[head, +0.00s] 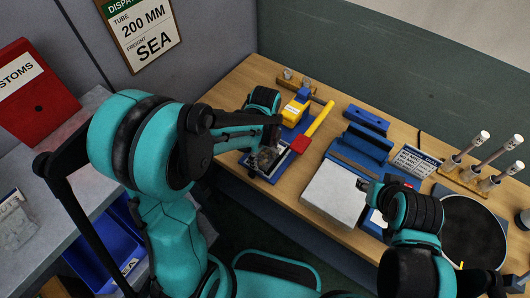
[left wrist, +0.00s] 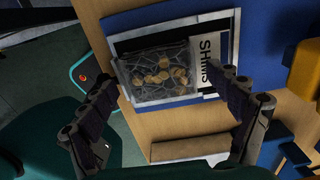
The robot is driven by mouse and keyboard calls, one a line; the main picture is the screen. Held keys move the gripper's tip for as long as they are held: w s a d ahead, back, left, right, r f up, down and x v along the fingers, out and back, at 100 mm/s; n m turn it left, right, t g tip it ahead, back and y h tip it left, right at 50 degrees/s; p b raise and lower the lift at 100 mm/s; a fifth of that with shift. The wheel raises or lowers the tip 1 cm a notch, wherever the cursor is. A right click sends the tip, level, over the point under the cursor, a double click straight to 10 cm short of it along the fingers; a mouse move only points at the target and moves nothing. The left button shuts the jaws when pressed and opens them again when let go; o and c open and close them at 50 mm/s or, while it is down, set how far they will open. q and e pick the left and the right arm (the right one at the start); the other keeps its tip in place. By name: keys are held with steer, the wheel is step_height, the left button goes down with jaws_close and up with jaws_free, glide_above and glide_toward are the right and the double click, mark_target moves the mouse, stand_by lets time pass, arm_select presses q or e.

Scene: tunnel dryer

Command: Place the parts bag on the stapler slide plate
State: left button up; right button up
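The parts bag (left wrist: 155,78), clear with several brass-coloured pieces inside and a white "SHIMS" header, lies flat on the stapler slide plate (left wrist: 133,22), a blue plate with a white and black outlined area. In the head view the bag (head: 265,158) is partly hidden by my left arm, on the slide plate (head: 282,167) in front of the yellow and blue stapler (head: 296,110). My left gripper (left wrist: 164,80) is open, its fingers spread either side of the bag; contact cannot be told. My right gripper (head: 364,186) is small near the white pad; its opening is unclear.
A yellow lever with a red end (head: 314,126) lies right of the bag. A white pad (head: 333,194), blue blocks (head: 366,146), a printed card (head: 415,161), upright metal posts (head: 481,160) and a dark round disc (head: 470,232) crowd the right side.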

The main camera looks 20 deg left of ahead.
mark_target(265, 154)
arm_select(q)
steer(key=shift+r+p, duration=0.35)
steer(key=shift+r, duration=0.2)
step_height(265, 154, up, 11)
steer(key=p, duration=0.3)
steer(key=s+a+r+n+t, duration=0.2)
steer(key=s+n, duration=0.3)
steer(key=n, duration=0.6)
steer(key=s+a+r+n+t, duration=0.2)
steer(key=s+n+t, duration=0.3)
steer(key=n, duration=0.6)
steer(key=shift+s+a+r, duration=0.15)
steer(key=shift+a+r, duration=0.2)
steer(key=shift+r, duration=0.35)
steer(key=shift+f+b, duration=2.3)
steer(key=shift+f, duration=0.2)
